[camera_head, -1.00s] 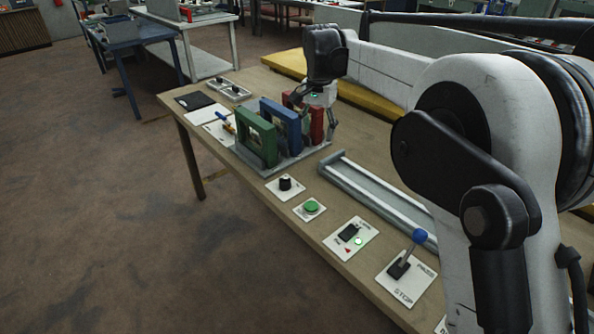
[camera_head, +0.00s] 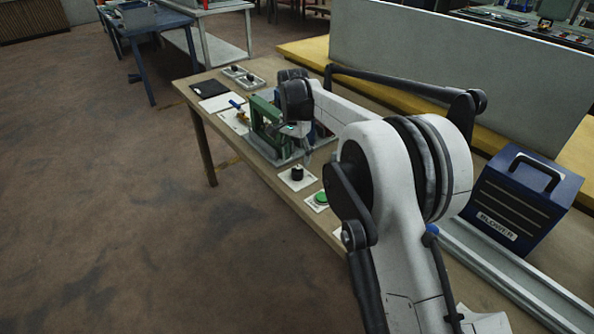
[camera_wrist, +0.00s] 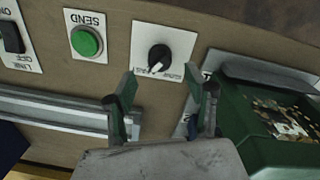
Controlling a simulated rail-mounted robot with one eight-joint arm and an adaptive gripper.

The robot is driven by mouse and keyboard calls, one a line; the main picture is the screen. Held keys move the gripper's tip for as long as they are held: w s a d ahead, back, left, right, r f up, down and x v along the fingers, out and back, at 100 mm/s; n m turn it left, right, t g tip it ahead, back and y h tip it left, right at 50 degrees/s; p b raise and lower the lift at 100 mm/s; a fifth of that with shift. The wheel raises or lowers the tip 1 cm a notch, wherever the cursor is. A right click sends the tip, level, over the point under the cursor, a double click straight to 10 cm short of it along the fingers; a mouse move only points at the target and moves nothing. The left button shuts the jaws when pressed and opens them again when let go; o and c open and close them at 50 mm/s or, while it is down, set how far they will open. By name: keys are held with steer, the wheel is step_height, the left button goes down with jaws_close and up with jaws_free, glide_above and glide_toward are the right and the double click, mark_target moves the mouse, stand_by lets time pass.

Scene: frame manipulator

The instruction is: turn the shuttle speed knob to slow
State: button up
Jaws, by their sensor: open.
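A black round knob (camera_wrist: 159,58) with a white pointer mark sits on a white plate (camera_wrist: 184,42). Its printed labels are too small to read. The knob also shows in the head view (camera_head: 297,174), near the table's front edge. In the wrist view my gripper (camera_wrist: 160,82) is open, with its two fingers apart and nothing between them. The knob lies just beyond the gap between the fingertips, and contact is not visible. In the head view my gripper (camera_head: 306,154) is above and behind the knob, partly hidden by the arm.
A green frame (camera_wrist: 262,122) stands close to the right finger. A green SEND button (camera_wrist: 87,42) and a black switch (camera_wrist: 12,37) lie to the left. A metal rail (camera_wrist: 60,108) runs along the table. A blue blower (camera_head: 522,195) stands at the right.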

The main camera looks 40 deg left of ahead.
mark_target(297, 170)
step_height(297, 170, down, 6)
steer(key=shift+d+r, duration=0.15)
stand_by(0.3)
steer(key=c, duration=1.1)
steer(key=shift+c, duration=0.2)
